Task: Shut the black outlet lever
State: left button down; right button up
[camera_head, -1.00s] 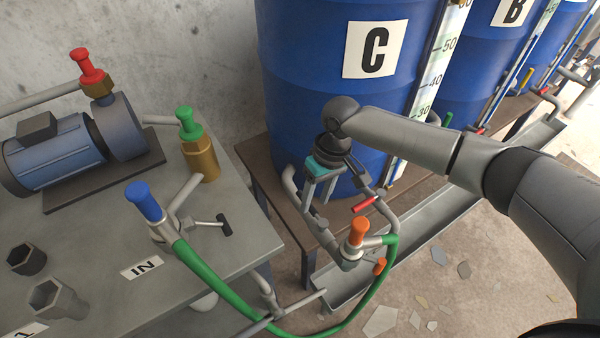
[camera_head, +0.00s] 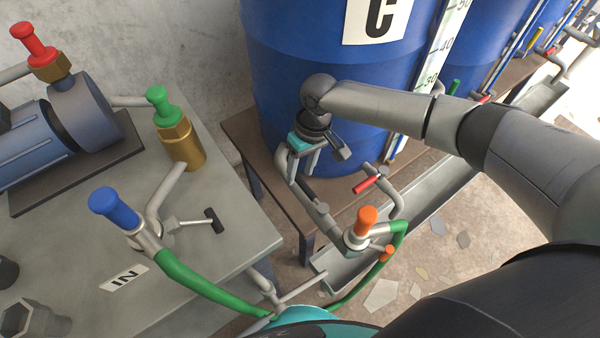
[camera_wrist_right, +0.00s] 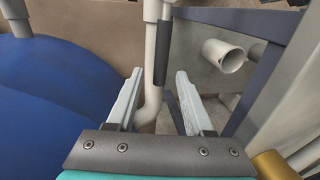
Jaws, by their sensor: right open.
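My right gripper (camera_head: 302,170) points down beside the left part of the bent grey pipe at the foot of blue drum C (camera_head: 300,75). In the right wrist view its fingers (camera_wrist_right: 158,78) are open, with a gap between them. A black lever (camera_wrist_right: 163,52) lies along a vertical grey pipe (camera_wrist_right: 151,35), ahead of the fingertips, and seems apart from them. In the head view a dark lever (camera_head: 309,189) shows on the pipe just below the fingers. Another black-tipped lever (camera_head: 213,219) sits on the bench valve. My left gripper is not in view.
A red lever (camera_head: 367,184) and an orange-knobbed valve (camera_head: 367,222) sit on the pipework close by. A green hose (camera_head: 200,283) runs from the blue-knobbed valve (camera_head: 115,208). The grey bench (camera_head: 235,225) is at left, a metal trough (camera_head: 425,225) at right.

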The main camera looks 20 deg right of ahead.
jog(key=shift+f, duration=0.35)
jog(key=shift+c, duration=0.4)
grip_shut()
dwell(0.9)
